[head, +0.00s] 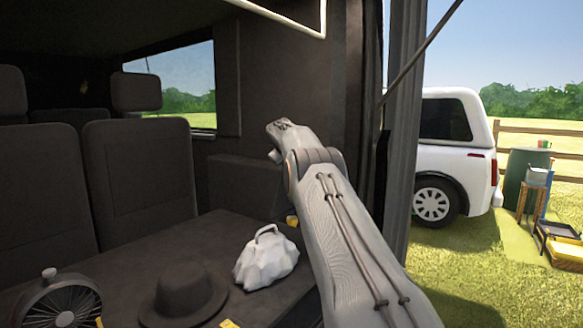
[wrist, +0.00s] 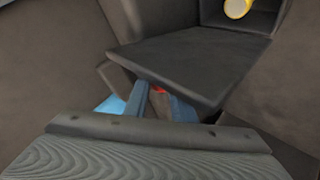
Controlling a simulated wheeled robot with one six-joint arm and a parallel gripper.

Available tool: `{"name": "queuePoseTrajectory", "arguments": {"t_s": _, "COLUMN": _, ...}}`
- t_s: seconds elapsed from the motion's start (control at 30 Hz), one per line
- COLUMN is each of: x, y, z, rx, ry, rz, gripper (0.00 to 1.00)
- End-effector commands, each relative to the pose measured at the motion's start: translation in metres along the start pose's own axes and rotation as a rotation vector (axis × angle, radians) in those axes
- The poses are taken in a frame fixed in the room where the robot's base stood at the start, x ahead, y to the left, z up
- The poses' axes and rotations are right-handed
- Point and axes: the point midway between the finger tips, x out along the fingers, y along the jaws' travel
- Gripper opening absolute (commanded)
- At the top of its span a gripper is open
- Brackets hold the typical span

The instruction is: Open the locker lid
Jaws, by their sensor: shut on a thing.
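The locker lid (wrist: 190,62) is a flat dark panel in the wrist view. It stands out from a dark locker opening (wrist: 262,20) at the top right, so the inside shows in part. My gripper (wrist: 158,98) is at the lid's near edge, its fingers partly covered by the lid and by my wrist. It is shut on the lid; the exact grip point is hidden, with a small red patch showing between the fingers. In the head view my arm reaches to the dark side wall, and my fingertips are hidden there.
A yellow round thing (wrist: 238,8) is inside the locker. A white lumpy bag (head: 267,262), a dark hat (head: 183,295) and a round fan-like thing (head: 62,300) are on the dark cargo floor (head: 180,245). Seats (head: 140,178) stand left; a door post (head: 403,120) is right of my arm.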

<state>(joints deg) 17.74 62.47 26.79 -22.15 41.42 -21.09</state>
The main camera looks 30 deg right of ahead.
Motion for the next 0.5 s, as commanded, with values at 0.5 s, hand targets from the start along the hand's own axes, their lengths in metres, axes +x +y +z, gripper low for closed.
{"name": "queuePoseTrajectory", "arguments": {"t_s": 0.5, "x": 0.0017, "y": -0.0046, "z": -0.0036, "rx": -0.001, "ry": 0.0, "rz": -0.004, "gripper": 0.0}}
